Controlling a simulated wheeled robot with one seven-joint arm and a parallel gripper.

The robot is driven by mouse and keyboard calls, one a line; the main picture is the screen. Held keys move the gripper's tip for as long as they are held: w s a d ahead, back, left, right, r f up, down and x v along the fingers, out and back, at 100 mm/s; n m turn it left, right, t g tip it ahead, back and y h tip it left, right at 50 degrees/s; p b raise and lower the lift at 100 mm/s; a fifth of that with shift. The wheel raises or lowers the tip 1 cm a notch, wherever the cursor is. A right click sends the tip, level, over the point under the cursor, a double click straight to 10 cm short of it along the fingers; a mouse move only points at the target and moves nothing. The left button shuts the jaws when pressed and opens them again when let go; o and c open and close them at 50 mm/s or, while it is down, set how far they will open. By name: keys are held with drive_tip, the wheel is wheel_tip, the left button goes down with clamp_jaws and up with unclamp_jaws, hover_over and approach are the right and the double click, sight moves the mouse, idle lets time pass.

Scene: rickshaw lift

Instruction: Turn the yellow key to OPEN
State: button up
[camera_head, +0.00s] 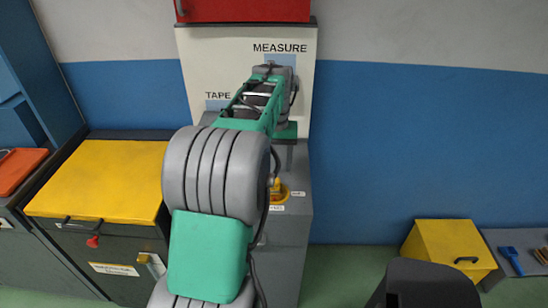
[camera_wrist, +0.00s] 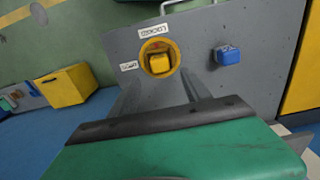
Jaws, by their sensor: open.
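The yellow key (camera_wrist: 159,63) sits in a round yellow ring on a grey panel in the wrist view. A label reading LOCKED (camera_wrist: 153,31) is above the ring, and a smaller label that seems to read OPEN (camera_wrist: 129,66) is to its left. The key also shows in the head view (camera_head: 276,186), on top of the grey cabinet. My gripper (camera_wrist: 160,82) is open, its two grey fingers apart on either side below the key, with no visible contact. In the head view my arm hides most of the gripper. The key's exact turn is hard to tell.
A blue knob (camera_wrist: 228,55) stands on the panel right of the key. A white board (camera_head: 230,50) marked TAPE and MEASURE rises behind the cabinet (camera_head: 288,240). A yellow-topped cabinet (camera_head: 100,180) is at left, and a yellow box (camera_head: 445,250) sits low at right.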

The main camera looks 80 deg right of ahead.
sight(275, 178)
wheel_tip(275, 178, down, 7)
drive_tip(key=shift+w+r, duration=0.1)
drive_tip(key=shift+r, duration=0.1)
clamp_jaws()
idle(0.6)
